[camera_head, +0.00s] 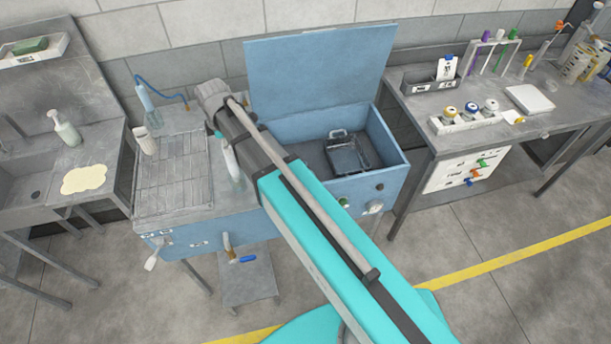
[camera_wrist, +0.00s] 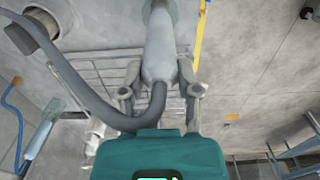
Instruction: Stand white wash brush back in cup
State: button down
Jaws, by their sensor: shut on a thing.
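The white wash brush (camera_head: 231,160) shows beside my arm at the right end of the grating. Its pale body (camera_wrist: 160,58) is between my gripper's fingers (camera_wrist: 160,92) in the wrist view, and a grey hose (camera_wrist: 85,98) curves to it. My gripper is shut on it; in the head view the arm hides most of the gripper. A clear cup (camera_head: 239,184) shows at the brush's lower end. The two overlap in the head view; I cannot tell whether the tip is inside the cup or above it.
The blue tank's lid (camera_head: 320,70) stands open behind my arm. A metal basket (camera_head: 345,157) lies in the tank.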

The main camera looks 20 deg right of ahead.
jog(key=shift+f+b, duration=0.6)
jog(key=shift+c, duration=1.2)
grip_release()
jog(key=s+d+f+m+b, duration=0.3)
jog(key=s+d+m, duration=0.3)
jog(key=d+m, duration=0.2)
jog(key=s+d+f+m+b, duration=0.4)
jog(key=s+d+m, duration=0.3)
jog(key=d, duration=0.5)
jog(key=shift+s+f+m+b, duration=0.2)
jog(key=shift+f+m+b, duration=0.1)
jog(key=shift+m, duration=1)
